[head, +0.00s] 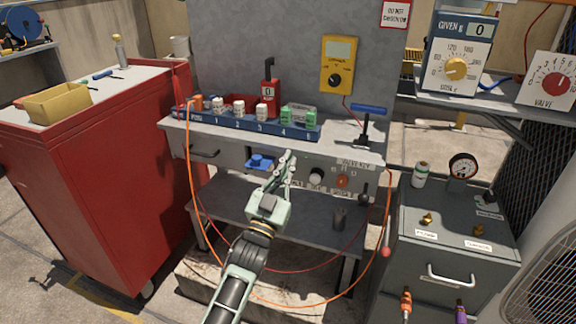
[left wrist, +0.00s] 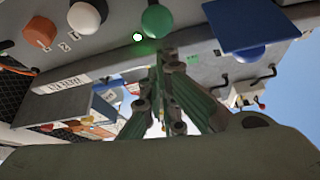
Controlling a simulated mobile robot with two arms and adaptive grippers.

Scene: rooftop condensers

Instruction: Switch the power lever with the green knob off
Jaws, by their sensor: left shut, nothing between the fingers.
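The green knob (left wrist: 157,20) shows at the top of the left wrist view, on the grey front panel of the bench. A small bright lamp (left wrist: 137,37) with a green glow is beside it. My left gripper (head: 289,160) is shut and empty in front of that panel, between the blue knob and the white knob. In the left wrist view its fingertips (left wrist: 160,62) are just below the green knob in the picture; I cannot tell whether they touch it. In the head view the gripper hides the green knob. My right gripper is not in view.
A blue knob on a blue plate (head: 262,167), a white knob (head: 316,176) and an orange knob (head: 342,181) are on the same panel. A blue rack (head: 225,121) stands on the bench above. A red cabinet (head: 110,170) is left, a grey cabinet (head: 455,245) right.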

